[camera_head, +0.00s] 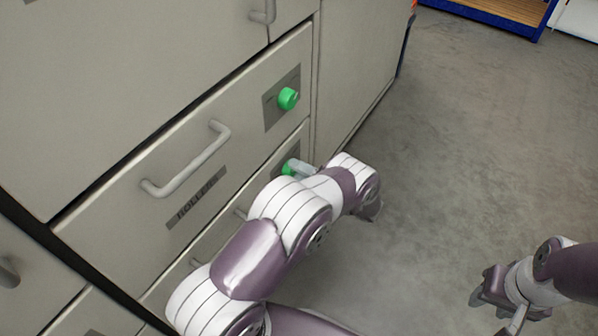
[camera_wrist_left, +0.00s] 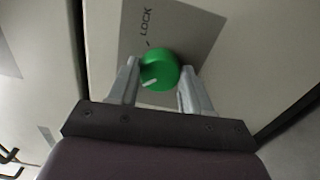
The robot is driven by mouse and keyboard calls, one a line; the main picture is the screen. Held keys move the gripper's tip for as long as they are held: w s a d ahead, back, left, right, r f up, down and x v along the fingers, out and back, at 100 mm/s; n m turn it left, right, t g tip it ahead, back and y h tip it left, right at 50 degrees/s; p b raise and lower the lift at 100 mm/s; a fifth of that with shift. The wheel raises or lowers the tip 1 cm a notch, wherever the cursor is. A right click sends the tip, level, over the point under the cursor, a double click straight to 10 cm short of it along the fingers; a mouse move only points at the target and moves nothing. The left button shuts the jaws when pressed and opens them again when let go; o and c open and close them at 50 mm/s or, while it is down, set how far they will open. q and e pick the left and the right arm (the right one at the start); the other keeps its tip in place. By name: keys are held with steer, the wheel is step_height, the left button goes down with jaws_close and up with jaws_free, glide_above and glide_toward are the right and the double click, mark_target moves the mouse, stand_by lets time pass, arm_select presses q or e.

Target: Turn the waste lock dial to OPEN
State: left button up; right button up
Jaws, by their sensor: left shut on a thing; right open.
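A green dial (camera_wrist_left: 160,70) sits on a grey plate (camera_wrist_left: 190,25) in the left wrist view, with the word LOCK printed above it to the left. The white mark on the dial is at its lower left. No OPEN label is readable. My left gripper (camera_wrist_left: 160,78) is shut on the dial, one finger on each side. In the head view this lower dial (camera_head: 287,168) is partly hidden by my left gripper (camera_head: 299,168) and arm. My right gripper (camera_head: 497,308) is open and empty, low over the floor at the lower right.
Above is a drawer with a second green dial (camera_head: 288,98), a bar handle (camera_head: 188,163) and a dark label (camera_head: 196,198), its text hard to read. More drawer handles show around it. The grey floor (camera_head: 460,130) to the right is clear. A blue-edged unit (camera_head: 490,18) stands far back.

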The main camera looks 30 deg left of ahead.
arm_select(q)
steer(key=shift+n, duration=0.6)
steer(key=o, duration=1)
steer(key=shift+o, duration=0.2)
steer(key=s+d+p, duration=0.1)
steer(key=d+p, duration=0.1)
steer(key=d, duration=1)
steer(key=shift+d, duration=0.3)
